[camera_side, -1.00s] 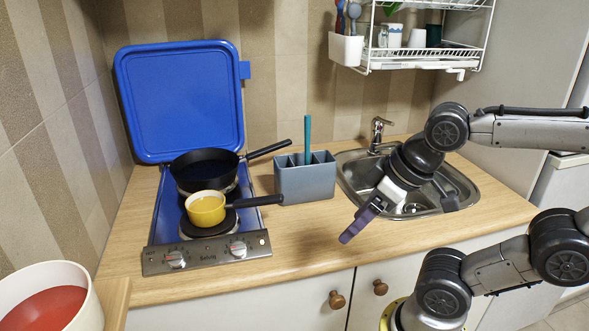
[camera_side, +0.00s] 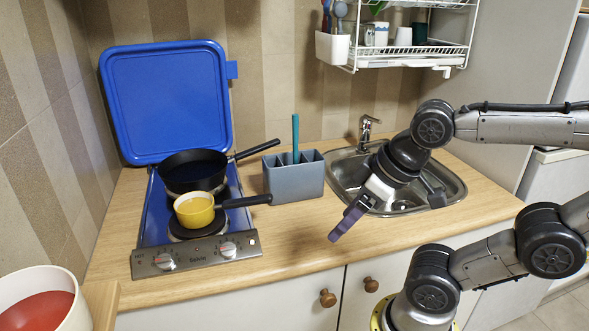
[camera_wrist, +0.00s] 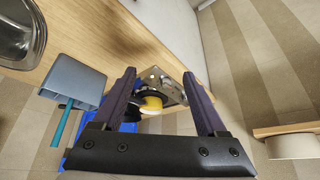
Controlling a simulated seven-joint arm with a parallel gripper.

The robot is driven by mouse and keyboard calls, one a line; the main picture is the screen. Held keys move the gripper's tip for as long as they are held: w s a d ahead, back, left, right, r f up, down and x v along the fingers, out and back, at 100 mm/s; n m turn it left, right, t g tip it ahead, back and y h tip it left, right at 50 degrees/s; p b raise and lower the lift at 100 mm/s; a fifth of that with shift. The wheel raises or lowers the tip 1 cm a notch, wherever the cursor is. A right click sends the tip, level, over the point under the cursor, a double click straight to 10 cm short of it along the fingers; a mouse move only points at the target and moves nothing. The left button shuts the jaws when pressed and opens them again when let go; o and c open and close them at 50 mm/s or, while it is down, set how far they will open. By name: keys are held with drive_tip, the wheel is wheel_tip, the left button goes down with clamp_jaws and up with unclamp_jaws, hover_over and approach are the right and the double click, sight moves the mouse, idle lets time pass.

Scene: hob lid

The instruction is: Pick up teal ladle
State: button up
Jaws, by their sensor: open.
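The teal ladle (camera_side: 295,135) stands upright in the blue-grey utensil holder (camera_side: 296,184). Only its handle shows; its lower end is hidden inside. In the wrist view the teal ladle (camera_wrist: 62,127) shows at the lower left, outside my jaws, with the holder (camera_wrist: 75,82) above it. My gripper (camera_side: 336,235) is open and empty, tilted down over the counter, in front and to the right of the holder and apart from it. In the wrist view my gripper (camera_wrist: 157,78) has its two purple fingers wide apart, with the hob far beyond them.
Left of the holder is the hob (camera_side: 190,258) with a black pan (camera_side: 194,172) and a yellow saucepan (camera_side: 194,211); the saucepan's handle reaches close to the holder. The raised blue lid (camera_side: 165,100) stands behind. The sink (camera_side: 452,185) is right, below a dish rack (camera_side: 420,55).

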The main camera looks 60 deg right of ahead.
drive_tip(key=c, duration=0.3)
drive_tip(key=shift+c, duration=0.2)
